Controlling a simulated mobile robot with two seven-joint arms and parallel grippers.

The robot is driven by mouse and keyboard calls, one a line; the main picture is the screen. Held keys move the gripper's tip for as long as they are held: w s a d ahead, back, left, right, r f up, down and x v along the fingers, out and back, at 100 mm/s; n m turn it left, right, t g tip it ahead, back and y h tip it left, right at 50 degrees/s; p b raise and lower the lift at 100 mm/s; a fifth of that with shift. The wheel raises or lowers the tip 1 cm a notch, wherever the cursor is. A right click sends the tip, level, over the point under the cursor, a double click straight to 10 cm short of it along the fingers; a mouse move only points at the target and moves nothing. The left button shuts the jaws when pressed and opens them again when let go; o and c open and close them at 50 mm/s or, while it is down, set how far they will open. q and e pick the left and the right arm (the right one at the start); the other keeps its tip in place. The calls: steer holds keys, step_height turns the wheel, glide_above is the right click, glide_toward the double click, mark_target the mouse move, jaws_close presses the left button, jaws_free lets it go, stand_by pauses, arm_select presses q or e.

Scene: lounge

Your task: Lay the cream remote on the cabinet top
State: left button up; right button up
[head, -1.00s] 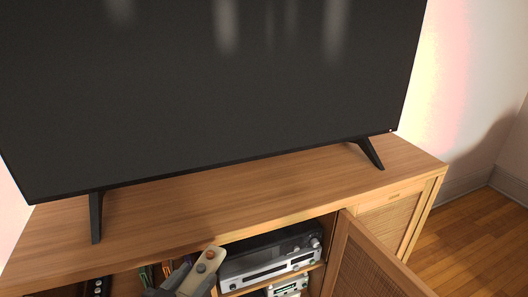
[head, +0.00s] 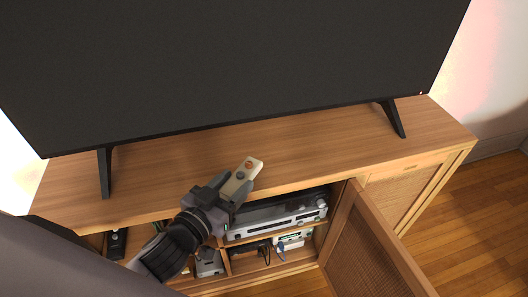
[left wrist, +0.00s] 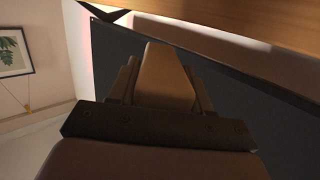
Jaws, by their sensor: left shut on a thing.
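The cream remote (head: 242,178) is in my left gripper (head: 228,190), with its button end sticking out past the fingers. In the left wrist view the remote (left wrist: 168,75) is between the fingers and looks dark brown in shadow. The cabinet top (head: 310,140) is wood, with a clear strip in front of the television. My right gripper is not in view.
A large television (head: 230,60) stands on the cabinet on two black legs (head: 104,172) (head: 393,118). A cabinet door (head: 370,250) hangs open at the right. Inside are a silver receiver (head: 280,215), a dark remote (head: 116,243) and other devices.

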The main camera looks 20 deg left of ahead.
arm_select(q)
glide_above(263, 159)
steer(key=v, duration=0.2)
steer(key=shift+d+f+p, duration=0.1)
steer(key=shift+d+p, duration=0.35)
steer(key=shift+d, duration=0.1)
steer(key=shift+f+b, duration=0.45)
steer(key=shift+f, duration=1.3)
steer(key=shift+f, duration=0.1)
steer(key=shift+f, duration=0.15)
steer(key=o, duration=1.1)
